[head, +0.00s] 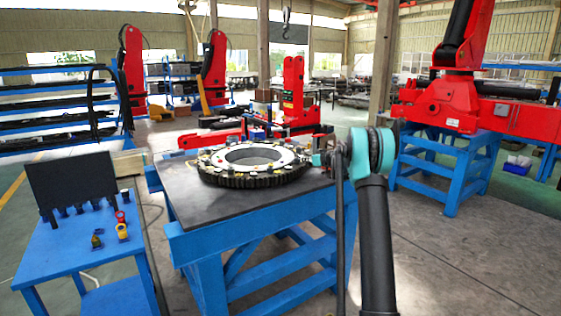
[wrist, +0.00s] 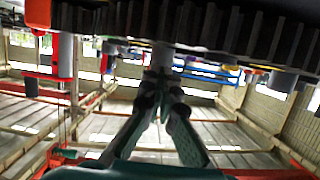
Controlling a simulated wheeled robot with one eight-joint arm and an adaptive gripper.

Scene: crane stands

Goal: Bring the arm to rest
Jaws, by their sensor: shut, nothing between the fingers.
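My arm shows in the head view, with a black link rising from the lower middle to a teal and black joint. My gripper (wrist: 162,78) is at the centre of the wrist view. Its two fingers meet at their tips with nothing between them. In the head view the gripper is small and partly hidden by my arm, at the right side of the large toothed ring (head: 253,180). The ring lies flat on a dark-topped blue stand (head: 190,213). Its dark teeth also cross the top of the wrist view (wrist: 235,28). I cannot tell whether the gripper touches it.
A small blue table (head: 75,255) at left holds a black upright panel (head: 72,183) and small red and yellow items (head: 122,231). Red crane parts stand behind the ring and on a blue stand (head: 450,160) at right. The floor at lower right is clear.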

